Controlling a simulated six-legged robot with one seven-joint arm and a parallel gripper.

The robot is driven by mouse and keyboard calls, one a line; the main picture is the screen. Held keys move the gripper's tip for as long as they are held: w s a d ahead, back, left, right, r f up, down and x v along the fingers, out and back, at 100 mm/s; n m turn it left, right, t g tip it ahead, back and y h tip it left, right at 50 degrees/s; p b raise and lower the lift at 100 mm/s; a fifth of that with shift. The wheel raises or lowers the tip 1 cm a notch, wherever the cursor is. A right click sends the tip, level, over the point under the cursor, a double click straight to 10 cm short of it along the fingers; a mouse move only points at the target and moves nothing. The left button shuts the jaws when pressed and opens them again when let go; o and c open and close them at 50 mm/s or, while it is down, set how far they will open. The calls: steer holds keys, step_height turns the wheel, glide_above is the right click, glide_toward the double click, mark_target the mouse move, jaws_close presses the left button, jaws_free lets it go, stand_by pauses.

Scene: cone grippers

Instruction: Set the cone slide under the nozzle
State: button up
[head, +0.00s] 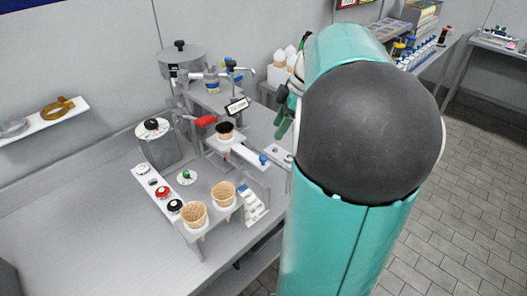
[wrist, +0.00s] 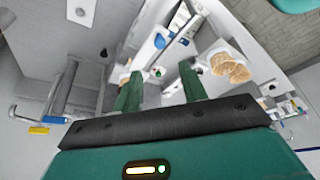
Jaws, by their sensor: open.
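In the head view a white slide (head: 248,154) with a blue knob (head: 263,160) lies on a raised stand. A cone with a dark top (head: 225,132) stands at the slide's left end. A red handle (head: 205,120) is just behind that cone. I cannot make out the nozzle clearly. My gripper (head: 283,120) is right of and behind the slide, partly hidden by my arm. In the wrist view my gripper (wrist: 160,88) has its two green fingers well apart, with nothing held between them. A blue knob (wrist: 160,40) shows beyond the fingers.
Two waffle cones (head: 208,204) stand in front of the slide. A white strip (head: 158,190) with several round knobs is to their left. A lidded pot (head: 180,62) and a white tag (head: 237,106) are behind. The left bench (head: 75,215) is mostly clear.

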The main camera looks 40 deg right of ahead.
mark_target(263, 157)
steer(key=x, duration=1)
steer(key=shift+s+f, duration=0.1)
steer(key=shift+f, duration=0.25)
jaws_close()
